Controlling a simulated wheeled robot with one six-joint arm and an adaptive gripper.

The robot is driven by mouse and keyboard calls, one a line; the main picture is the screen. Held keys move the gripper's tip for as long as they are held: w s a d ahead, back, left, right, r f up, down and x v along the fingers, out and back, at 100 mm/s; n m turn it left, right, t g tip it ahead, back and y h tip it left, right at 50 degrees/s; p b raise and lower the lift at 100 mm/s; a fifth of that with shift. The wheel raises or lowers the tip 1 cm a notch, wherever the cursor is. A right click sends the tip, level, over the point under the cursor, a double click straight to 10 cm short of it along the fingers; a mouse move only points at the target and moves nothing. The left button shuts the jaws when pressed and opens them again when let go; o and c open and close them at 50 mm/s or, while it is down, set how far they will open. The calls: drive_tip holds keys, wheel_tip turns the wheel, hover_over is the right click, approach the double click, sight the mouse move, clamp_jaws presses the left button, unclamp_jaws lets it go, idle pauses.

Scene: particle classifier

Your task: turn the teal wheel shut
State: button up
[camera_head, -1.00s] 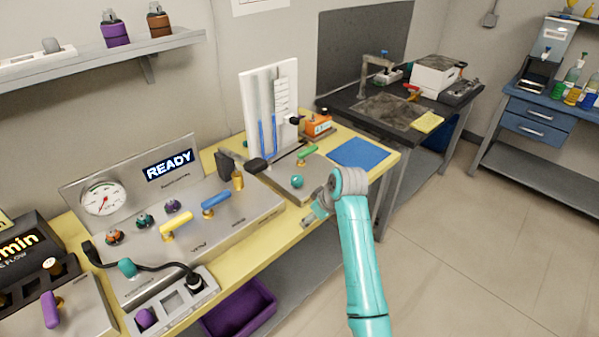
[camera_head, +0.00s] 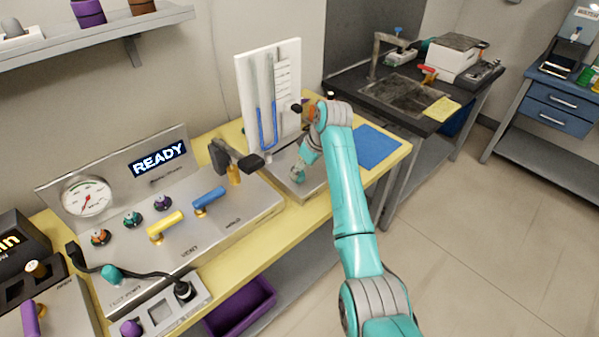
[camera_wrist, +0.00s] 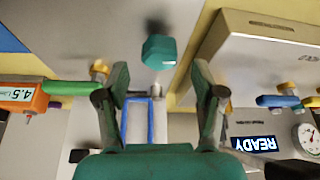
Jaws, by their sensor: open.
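The teal wheel (camera_wrist: 158,52) is a small faceted knob on the grey metal plate. In the wrist view it lies just beyond my fingertips, roughly centred between them. My gripper (camera_wrist: 158,75) is open, with its two fingers apart and nothing between them. In the head view my gripper (camera_head: 298,172) is low over the plate in front of the manometer, and it covers most or all of the wheel there. I cannot tell whether a finger touches the wheel.
The white manometer board (camera_head: 270,95) stands behind the plate. A green lever (camera_wrist: 70,88) and an orange box (camera_wrist: 22,95) are near the wheel. The READY panel (camera_head: 158,160), with yellow (camera_head: 165,228) and blue levers (camera_head: 208,200), is to the left. A blue mat (camera_head: 378,147) lies right.

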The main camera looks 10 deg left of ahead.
drive_tip(key=shift+x, duration=1.7)
drive_tip(key=c, duration=1.1)
